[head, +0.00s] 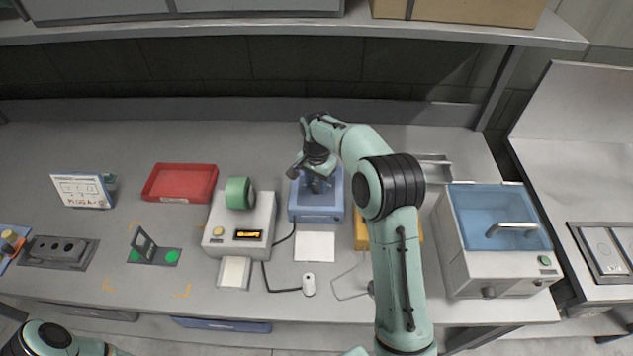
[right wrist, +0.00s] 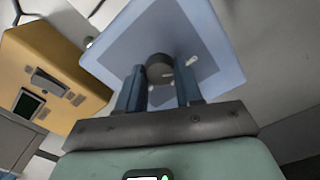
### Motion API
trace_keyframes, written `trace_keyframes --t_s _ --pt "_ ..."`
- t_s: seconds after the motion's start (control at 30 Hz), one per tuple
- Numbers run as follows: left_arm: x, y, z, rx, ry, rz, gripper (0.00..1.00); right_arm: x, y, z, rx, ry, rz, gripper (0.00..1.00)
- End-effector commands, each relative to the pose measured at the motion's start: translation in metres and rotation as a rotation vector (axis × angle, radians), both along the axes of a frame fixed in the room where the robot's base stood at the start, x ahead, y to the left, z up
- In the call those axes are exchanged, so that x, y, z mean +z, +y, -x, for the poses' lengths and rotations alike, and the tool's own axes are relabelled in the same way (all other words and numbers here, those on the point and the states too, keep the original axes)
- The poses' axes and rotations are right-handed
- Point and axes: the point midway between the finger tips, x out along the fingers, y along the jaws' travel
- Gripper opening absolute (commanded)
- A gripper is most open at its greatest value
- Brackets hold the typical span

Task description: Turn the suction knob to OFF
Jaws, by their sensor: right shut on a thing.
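The suction knob (right wrist: 160,67) is a dark round knob on a blue box (right wrist: 203,30) in the right wrist view. Small pale marks show on the knob and just right of it; I cannot read an OFF label. My right gripper (right wrist: 160,88) has its two blue fingers on either side of the knob and is shut on it. In the head view the right gripper (head: 317,184) reaches down over the blue box (head: 318,213) and hides the knob there. My left arm shows only at the bottom left corner; its gripper is out of view.
A yellow box (right wrist: 50,80) stands close beside the blue box. Left of it is a white device (head: 239,222) with a green roll and a cable. A red tray (head: 180,182) and a blue-topped unit (head: 495,240) stand farther off. A shelf (head: 300,30) runs above the back.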

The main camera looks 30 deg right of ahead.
Motion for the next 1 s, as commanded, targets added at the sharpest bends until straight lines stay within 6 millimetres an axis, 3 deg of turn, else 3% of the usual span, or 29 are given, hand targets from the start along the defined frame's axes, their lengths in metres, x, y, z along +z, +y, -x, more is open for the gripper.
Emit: trace_keyframes --t_s 0.1,0.13,0.2,0.5,0.63,1.0 --pt "0.000 0.000 0.000 0.000 0.000 0.000 0.54 0.001 0.000 -0.001 0.001 -0.003 0.001 0.05" --pt "0.000 0.000 0.000 0.000 0.000 0.000 0.54 0.001 0.000 -0.001 0.001 -0.003 0.001 0.42" --pt "0.000 0.000 0.000 0.000 0.000 0.000 0.54 0.001 0.000 -0.001 0.001 -0.002 0.001 0.61" --pt "0.000 0.000 0.000 0.000 0.000 0.000 0.54 0.001 0.000 0.000 0.000 -0.001 0.000 0.61" --pt "0.000 0.000 0.001 0.000 0.001 0.000 0.54 0.012 0.000 -0.001 0.000 -0.004 0.000 0.61" --pt "0.000 0.000 0.000 0.000 0.000 0.000 0.54 0.091 0.000 -0.001 0.000 -0.006 0.001 0.61"
